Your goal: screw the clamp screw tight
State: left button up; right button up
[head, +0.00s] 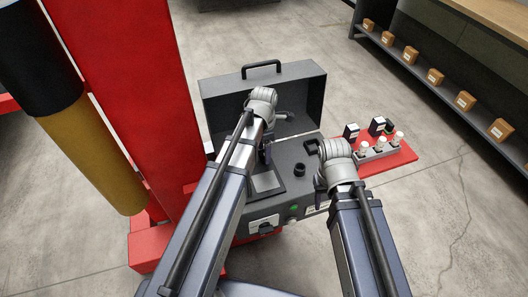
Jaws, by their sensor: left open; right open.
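An open dark grey case (225,105) stands in the middle of the head view, its lid raised at the back. A small black knob (299,169) stands on its top panel; I cannot tell whether this is the clamp screw. My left gripper (266,152) is over the left part of the panel, left of the knob, and is open. My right gripper (317,168) is just right of the knob, at the case's right side, and is open. Both grippers look empty. My arms and wrists hide parts of the panel.
A red tray (402,156) with several small white-capped and black items sits right of the case. A red post (135,90) and a black-and-yellow cylinder (95,150) stand close on the left. A shelf (450,95) with small boxes is at the far right. Concrete floor is clear between.

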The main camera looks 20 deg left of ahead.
pick_arm(q)
jog(key=shift+c, duration=0.2)
grip_shut()
